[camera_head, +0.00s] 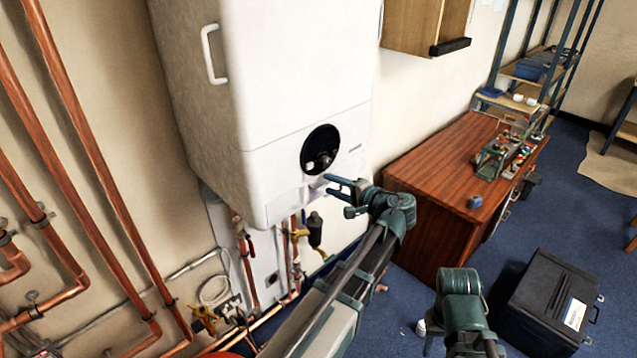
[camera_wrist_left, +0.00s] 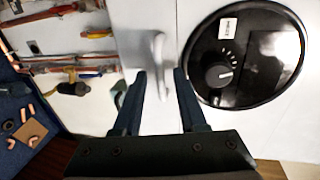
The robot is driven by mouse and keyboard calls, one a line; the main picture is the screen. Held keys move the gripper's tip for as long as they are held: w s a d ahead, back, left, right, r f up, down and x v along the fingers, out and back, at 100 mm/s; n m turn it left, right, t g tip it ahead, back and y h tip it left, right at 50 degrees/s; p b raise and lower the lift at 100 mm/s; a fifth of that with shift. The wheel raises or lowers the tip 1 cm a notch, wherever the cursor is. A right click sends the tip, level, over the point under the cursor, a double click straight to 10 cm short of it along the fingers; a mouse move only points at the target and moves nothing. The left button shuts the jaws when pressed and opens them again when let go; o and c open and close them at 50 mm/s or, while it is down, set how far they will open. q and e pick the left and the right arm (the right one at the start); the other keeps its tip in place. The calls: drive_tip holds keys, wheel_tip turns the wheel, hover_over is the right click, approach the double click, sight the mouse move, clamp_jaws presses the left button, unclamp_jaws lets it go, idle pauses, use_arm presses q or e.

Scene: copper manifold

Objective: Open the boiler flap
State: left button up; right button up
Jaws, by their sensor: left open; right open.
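The white boiler (camera_head: 290,70) hangs on the wall in the head view. Its lower front flap (camera_head: 350,128) looks closed, flush with the body, and carries a round black control panel (camera_head: 320,150). The panel with its knob also shows at the right of the left wrist view (camera_wrist_left: 262,55). My left gripper (camera_head: 332,186) is open just in front of the flap, below the black panel. In the left wrist view, a small white handle (camera_wrist_left: 158,55) stands between its open fingers (camera_wrist_left: 158,78); contact cannot be told. My right arm shows at the bottom right, its fingers out of view.
A fixed white side handle (camera_head: 208,55) is on the boiler's upper left. Copper pipes (camera_head: 75,110) run along the left wall, and pipes and valves (camera_head: 300,235) hang below the boiler. A wooden desk (camera_head: 430,165) stands to the right, a black case (camera_head: 545,300) on the floor.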

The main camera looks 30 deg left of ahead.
use_arm(q)
drive_tip(key=shift+a, duration=0.15)
drive_tip(key=shift+c, duration=0.4)
clamp_jaws()
idle(1.0)
